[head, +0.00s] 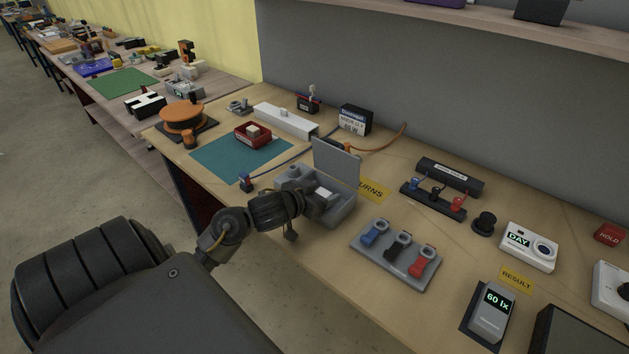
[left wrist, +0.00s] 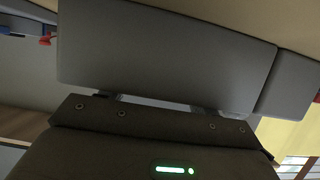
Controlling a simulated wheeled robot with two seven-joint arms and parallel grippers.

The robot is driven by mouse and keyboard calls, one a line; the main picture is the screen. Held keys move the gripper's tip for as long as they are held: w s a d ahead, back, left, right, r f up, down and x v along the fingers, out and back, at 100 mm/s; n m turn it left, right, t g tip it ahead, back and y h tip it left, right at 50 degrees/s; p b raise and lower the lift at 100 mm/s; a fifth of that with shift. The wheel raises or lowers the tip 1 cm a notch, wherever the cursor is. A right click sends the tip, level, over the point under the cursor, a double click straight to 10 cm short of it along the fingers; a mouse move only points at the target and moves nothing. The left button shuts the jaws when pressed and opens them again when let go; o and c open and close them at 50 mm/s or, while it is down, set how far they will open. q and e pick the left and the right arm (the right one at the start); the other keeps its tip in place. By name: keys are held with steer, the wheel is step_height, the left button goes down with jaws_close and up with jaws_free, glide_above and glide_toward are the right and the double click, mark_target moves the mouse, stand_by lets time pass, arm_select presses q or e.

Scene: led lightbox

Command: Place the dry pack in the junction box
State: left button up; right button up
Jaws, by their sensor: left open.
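The grey junction box (head: 343,211) stands near the front edge of the bench with its lid (head: 337,160) raised at the back. My left gripper (head: 322,198) is open and reaches into or just over the box from the left. A small white piece (head: 325,193), which looks like the dry pack, shows at the fingertips inside the box outline; I cannot tell whether it rests on the floor or touches a finger. In the left wrist view the grey lid (left wrist: 160,60) fills the upper part, and the fingertips and box interior are hidden. My right gripper is not in view.
A teal mat (head: 215,160) with a red tray (head: 246,141) lies behind left. A grey switch plate (head: 392,268) stands right of the box, with a light meter (head: 492,312) farther right. A yellow label (head: 374,190) lies beside the box. A shelf overhangs the back.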

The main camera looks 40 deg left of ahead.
arm_select(q)
steer(key=p+v, duration=0.2)
steer(key=v, duration=1)
steer(key=shift+p, duration=0.35)
steer(key=shift+d, duration=0.1)
